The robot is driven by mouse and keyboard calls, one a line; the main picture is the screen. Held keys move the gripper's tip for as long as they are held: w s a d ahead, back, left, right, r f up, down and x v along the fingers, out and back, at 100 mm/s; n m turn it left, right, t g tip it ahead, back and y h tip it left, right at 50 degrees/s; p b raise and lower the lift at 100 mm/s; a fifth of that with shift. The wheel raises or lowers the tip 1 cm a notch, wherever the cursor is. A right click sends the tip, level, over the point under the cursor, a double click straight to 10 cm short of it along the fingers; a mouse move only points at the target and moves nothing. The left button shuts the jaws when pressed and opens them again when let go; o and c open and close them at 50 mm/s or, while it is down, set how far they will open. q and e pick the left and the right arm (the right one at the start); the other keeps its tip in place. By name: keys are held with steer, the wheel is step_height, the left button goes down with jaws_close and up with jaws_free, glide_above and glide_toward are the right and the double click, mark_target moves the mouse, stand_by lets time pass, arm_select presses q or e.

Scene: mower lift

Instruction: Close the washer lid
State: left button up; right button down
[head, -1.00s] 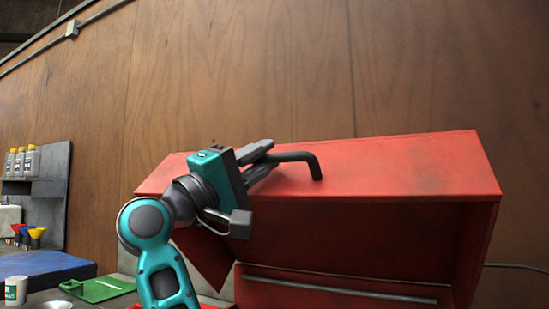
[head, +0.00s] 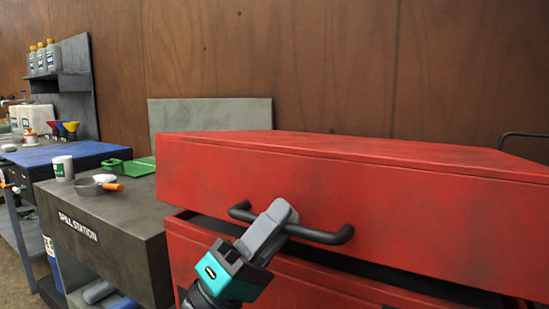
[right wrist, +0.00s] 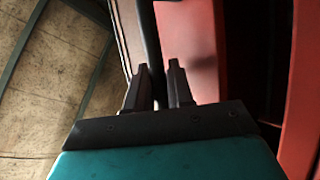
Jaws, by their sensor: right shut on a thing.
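The red washer lid (head: 380,194) is lowered nearly level over the red washer body (head: 190,255). A dark gap shows between the lid's front edge and the body, wider toward the right. A black bar handle (head: 325,236) is on the lid's front face. My right gripper (head: 278,216) is shut on the handle near its middle. In the right wrist view the dark handle (right wrist: 149,35) runs up between the two fingers (right wrist: 158,80), beside the red lid. My left gripper is not in view.
A blue-topped bench (head: 65,153) is farther left. A wooden wall is behind.

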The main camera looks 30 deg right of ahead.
steer(key=shift+t, duration=0.3)
steer(key=shift+w+d+f, duration=0.1)
steer(key=shift+d+f, duration=0.05)
steer(key=shift+f, duration=1.35)
steer(key=shift+d+f, duration=0.1)
steer(key=shift+f, duration=1.35)
steer(key=c, duration=1.1)
jaws_free()
steer(key=shift+r, duration=0.1)
